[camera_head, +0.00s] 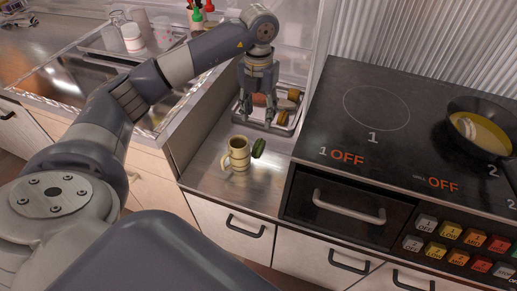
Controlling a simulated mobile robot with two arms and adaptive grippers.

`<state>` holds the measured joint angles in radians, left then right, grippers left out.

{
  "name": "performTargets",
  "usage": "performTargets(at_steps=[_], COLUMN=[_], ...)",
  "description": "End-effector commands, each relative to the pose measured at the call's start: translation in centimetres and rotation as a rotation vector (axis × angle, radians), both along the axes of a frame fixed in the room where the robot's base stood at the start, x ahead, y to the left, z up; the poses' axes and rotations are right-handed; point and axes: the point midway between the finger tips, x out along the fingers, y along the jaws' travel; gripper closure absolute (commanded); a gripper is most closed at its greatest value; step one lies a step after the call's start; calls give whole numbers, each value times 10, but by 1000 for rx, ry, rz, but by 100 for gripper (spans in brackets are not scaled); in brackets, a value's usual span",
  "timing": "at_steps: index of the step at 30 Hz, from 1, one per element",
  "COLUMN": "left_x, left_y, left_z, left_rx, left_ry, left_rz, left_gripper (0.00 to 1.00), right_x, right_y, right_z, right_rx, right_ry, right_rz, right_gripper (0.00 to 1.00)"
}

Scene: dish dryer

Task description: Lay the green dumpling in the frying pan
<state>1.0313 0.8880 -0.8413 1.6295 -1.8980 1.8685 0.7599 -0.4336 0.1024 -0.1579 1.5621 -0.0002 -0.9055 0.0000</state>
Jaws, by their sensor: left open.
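My left gripper (258,113) points down, open, behind and above the green piece, over the front of a small metal tray (283,128). Nothing shows between its fingers. My right gripper is not in view.
The tray holds several brown and orange pieces. The black cooktop (345,135) is right of the counter, with free room around its left ring. A raised panel edges the counter's left side. A sink, glasses (133,37) and bottles (196,18) are at the back left.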

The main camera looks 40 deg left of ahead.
Motion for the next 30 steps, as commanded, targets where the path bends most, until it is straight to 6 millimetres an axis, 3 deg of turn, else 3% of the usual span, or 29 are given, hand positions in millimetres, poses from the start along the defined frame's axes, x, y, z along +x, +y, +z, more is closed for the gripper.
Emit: performTargets(at_steps=[6,9,17,24,30], left_x=[0,0,0,-3,-2], left_y=[1,1,0,-3,-3], left_z=[-23,-40,-62,-97,-109], left_rx=[1,0,0,-1,0], left_ry=[4,3,2,3,-1], left_rz=[50,49,45,45,46], left_gripper=[56,56,56,56,56], right_x=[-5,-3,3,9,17], right_y=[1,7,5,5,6], right_z=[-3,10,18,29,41], right_rx=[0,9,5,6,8], right_ry=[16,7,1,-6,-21], right_rz=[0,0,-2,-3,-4], right_gripper=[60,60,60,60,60])
